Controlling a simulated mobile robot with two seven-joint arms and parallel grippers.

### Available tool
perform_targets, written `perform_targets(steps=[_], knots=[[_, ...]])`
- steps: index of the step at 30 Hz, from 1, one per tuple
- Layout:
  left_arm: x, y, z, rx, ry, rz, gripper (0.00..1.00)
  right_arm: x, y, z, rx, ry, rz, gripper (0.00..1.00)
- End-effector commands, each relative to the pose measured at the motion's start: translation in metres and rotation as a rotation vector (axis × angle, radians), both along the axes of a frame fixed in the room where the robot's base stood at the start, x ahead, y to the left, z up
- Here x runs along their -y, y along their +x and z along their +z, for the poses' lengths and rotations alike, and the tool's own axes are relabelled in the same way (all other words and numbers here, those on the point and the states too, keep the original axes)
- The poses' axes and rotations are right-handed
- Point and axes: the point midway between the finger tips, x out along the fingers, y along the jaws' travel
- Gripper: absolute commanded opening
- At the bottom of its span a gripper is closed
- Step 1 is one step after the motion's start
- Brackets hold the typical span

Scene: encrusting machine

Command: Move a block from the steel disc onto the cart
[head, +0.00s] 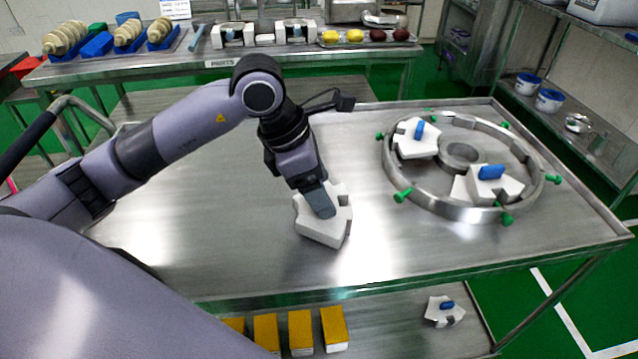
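The steel disc (400,184), a ring with green knobs, lies at the right of the steel top in the head view. Two white blocks with blue grips sit on it, one at its upper left (410,149) and one at its lower right (508,187). A third white block (322,233) is left of the disc, over the middle of the steel cart top (210,225). My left gripper (320,205) points down onto this block and overlaps it. The near finger hides the block's grip and the other finger. I cannot tell whether the block touches the top. My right gripper is out of view.
A lower shelf (400,335) holds several yellow-topped blocks (300,330) and a white block with a blue grip (445,311). A parts table (290,55) stands behind. A rack with white tubs (549,101) is at right. The steel top around the held-over block is clear.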

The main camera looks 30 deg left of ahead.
Motion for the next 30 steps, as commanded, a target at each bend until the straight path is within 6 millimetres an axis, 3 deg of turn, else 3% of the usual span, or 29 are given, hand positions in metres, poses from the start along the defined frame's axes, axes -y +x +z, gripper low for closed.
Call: perform_targets(steps=[11, 24, 30], knots=[[-0.002, 0.000, 0.009, 0.003, 0.000, 0.001, 0.74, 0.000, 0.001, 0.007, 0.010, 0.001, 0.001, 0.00], [-0.029, -0.021, 0.091, 0.005, 0.001, 0.002, 0.74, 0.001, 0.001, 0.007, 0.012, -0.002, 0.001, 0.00], [-0.036, -0.026, 0.111, 0.001, 0.001, 0.002, 0.74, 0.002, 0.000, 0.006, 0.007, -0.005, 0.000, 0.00]])
